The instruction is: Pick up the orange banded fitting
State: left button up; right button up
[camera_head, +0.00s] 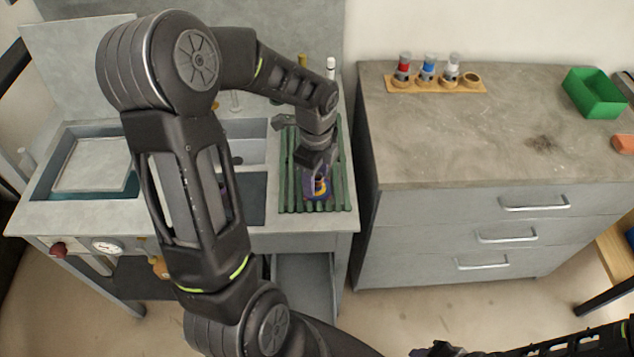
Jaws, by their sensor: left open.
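The orange banded fitting (320,187) is small in the head view, near the front of the green slatted rack (286,195) on the grey sink bench. An orange-yellow band shows on it, with dark blue or purple around it. My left gripper (318,183) reaches down over it from behind and hides part of it. The jaws are open, close around or just above the fitting; contact cannot be made out. My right gripper (436,350) shows only partly at the bottom edge, far from the fitting, and its jaws are unclear.
A wooden holder (480,89) on the right counter bears red, blue and white banded fittings, with one empty place at its right end. A green bin (594,92) and an orange object (623,144) are farther right. The counter's middle is clear. A sink basin lies left of the rack.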

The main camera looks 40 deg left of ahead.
dwell(0.5)
pick_arm(q)
grip_shut()
dwell(0.3)
